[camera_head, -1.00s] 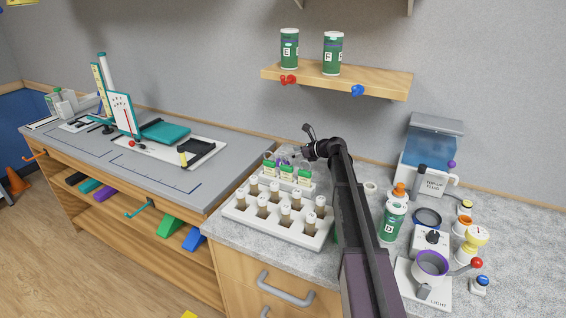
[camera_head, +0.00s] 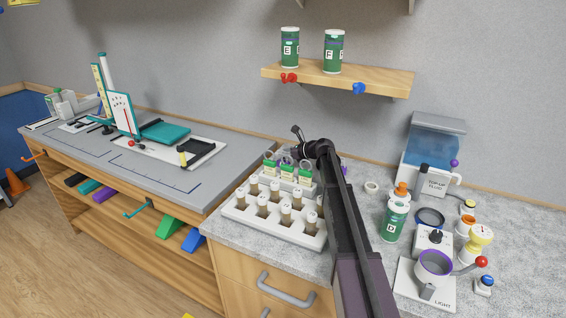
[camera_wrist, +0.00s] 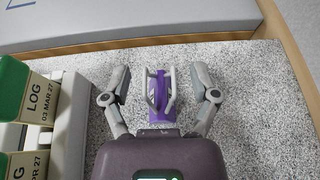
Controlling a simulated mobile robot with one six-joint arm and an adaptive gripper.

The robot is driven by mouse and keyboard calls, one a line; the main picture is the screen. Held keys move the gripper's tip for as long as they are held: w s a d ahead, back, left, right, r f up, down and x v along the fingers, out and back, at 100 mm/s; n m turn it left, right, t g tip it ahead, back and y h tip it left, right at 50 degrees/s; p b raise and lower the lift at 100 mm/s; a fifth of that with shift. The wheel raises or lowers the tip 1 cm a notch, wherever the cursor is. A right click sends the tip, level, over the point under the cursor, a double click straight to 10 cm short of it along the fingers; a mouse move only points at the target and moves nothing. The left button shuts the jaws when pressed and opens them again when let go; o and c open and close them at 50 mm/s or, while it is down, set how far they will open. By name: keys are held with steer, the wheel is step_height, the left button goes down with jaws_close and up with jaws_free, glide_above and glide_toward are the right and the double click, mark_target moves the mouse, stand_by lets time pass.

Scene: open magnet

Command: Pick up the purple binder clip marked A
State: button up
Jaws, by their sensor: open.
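A purple binder clip (camera_wrist: 159,97) with grey wire handles lies on the speckled counter in the wrist view. My gripper (camera_wrist: 161,84) is open, with one finger on each side of the clip and a gap on both sides. No letter on the clip is readable. In the head view my gripper (camera_head: 305,148) is above the back of the counter, behind the vial rack, and largely hidden by my arm. Small purple patches show there, but I cannot tell which belongs to this clip.
A white rack of brown vials (camera_head: 275,222) stands in front. Right of my arm are bottle D (camera_head: 393,222) and a purple-rimmed cup (camera_head: 434,264). A shelf (camera_head: 345,80) hangs above.

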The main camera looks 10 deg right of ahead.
mark_target(283, 153)
jaws_close()
stand_by(0.3)
steer(key=shift+r, duration=0.2)
step_height(283, 153, up, 10)
steer(key=p, duration=1)
steer(key=shift+f, duration=0.2)
stand_by(0.5)
